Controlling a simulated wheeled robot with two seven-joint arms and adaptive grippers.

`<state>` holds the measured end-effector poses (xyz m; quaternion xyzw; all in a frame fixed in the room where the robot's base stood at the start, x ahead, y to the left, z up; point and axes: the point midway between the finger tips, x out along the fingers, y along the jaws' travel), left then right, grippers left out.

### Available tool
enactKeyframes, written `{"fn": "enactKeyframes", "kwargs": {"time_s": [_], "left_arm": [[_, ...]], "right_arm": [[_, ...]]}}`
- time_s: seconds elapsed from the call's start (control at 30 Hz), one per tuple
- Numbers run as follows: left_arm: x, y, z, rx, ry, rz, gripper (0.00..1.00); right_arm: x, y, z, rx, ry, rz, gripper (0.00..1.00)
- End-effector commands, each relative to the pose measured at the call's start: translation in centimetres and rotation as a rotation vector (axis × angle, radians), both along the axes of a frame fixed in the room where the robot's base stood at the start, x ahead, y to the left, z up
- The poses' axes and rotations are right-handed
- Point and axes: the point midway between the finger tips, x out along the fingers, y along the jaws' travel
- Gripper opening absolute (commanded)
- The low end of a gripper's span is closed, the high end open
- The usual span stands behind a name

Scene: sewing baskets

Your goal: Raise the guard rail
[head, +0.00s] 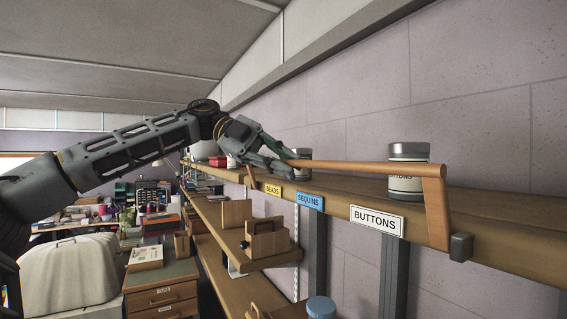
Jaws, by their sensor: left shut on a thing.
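The guard rail (365,168) is a long orange-brown wooden bar along the front of the upper shelf. Its near upright (436,212) stands beside a dark bracket (461,247) on the shelf edge, and a far upright (252,178) shows near the gripper. The bar sits above the shelf edge, across the front of the jars. My left gripper (284,158) is shut on the far part of the bar, and its fingers hide that part. My right gripper is not in view.
A buttons jar (408,152) and another jar (301,156) stand on the upper shelf (490,225), behind the rail. Beads (272,190), sequins (310,201) and buttons (377,220) labels mark its front. Wooden boxes (267,242) sit on a lower shelf. A cluttered desk lies at left.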

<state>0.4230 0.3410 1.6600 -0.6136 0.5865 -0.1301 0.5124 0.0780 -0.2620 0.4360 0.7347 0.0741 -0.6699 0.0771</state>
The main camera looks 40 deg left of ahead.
Motion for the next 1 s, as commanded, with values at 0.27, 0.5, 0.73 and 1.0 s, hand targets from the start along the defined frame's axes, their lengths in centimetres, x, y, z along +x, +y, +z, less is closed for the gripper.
{"fn": "enactKeyframes", "kwargs": {"time_s": [0.27, 0.5, 0.73, 1.0], "left_arm": [[0.8, -0.2, 0.3, 0.044, 0.120, 0.004, 0.00], [1.4, -0.4, 0.4, 0.077, 0.212, 0.003, 0.00], [1.7, -0.6, 0.4, 0.098, 0.270, 0.001, 0.00], [1.9, -0.6, 0.4, 0.105, 0.295, 0.001, 0.00]], "right_arm": [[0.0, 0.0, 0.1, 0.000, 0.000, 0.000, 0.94], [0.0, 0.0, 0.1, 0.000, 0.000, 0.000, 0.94], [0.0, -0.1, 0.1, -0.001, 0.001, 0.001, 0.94], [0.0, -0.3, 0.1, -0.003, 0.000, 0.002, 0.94]]}}
